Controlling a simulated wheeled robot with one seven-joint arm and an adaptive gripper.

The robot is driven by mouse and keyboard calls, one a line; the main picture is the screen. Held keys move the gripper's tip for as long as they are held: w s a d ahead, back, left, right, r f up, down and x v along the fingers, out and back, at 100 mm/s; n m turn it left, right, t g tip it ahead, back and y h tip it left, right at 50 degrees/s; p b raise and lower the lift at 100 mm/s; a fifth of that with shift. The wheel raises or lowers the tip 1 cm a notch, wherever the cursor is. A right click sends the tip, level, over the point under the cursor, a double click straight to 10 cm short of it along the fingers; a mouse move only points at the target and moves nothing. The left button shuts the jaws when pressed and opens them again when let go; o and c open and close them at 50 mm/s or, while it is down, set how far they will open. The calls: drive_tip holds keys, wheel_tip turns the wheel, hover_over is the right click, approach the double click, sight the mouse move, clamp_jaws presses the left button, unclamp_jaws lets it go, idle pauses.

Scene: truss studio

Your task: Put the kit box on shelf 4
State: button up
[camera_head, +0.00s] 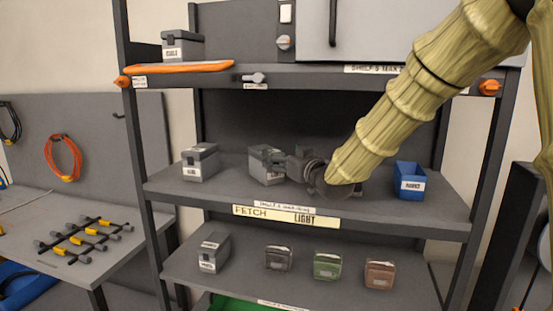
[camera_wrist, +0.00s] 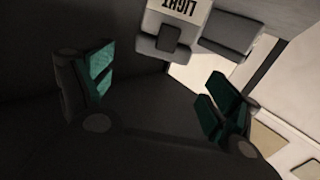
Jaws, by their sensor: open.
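On the middle shelf (camera_head: 230,195) my gripper (camera_head: 300,165) is open beside a grey lidded box (camera_head: 262,172), to the box's right; contact cannot be told. In the wrist view my gripper's teal-padded fingers (camera_wrist: 157,88) are spread with nothing between them. A grey box labelled LIGHT (camera_wrist: 180,12) shows upside down past them at the top. Similar grey boxes stand on the middle shelf's left (camera_head: 200,163), the top shelf (camera_head: 182,46) and the lower shelf (camera_head: 213,252). I cannot tell which one is the kit box. The middle shelf's small label is too blurred to read surely.
A blue bin (camera_head: 409,182) stands at the middle shelf's right. Grey, green (camera_head: 327,266) and brown (camera_head: 379,275) small cases stand on the lower shelf. An orange item (camera_head: 180,68) lies along the top shelf's front. Rack posts bound both sides; the middle shelf's front strip is clear.

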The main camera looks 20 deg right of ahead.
drive_tip(key=shift+s+d+b, duration=0.2)
drive_tip(key=shift+s, duration=0.65)
drive_tip(key=shift+s+d+b, duration=0.15)
drive_tip(key=shift+s+b, duration=0.05)
drive_tip(key=shift+s, duration=0.6)
drive_tip(key=shift+c, duration=0.5)
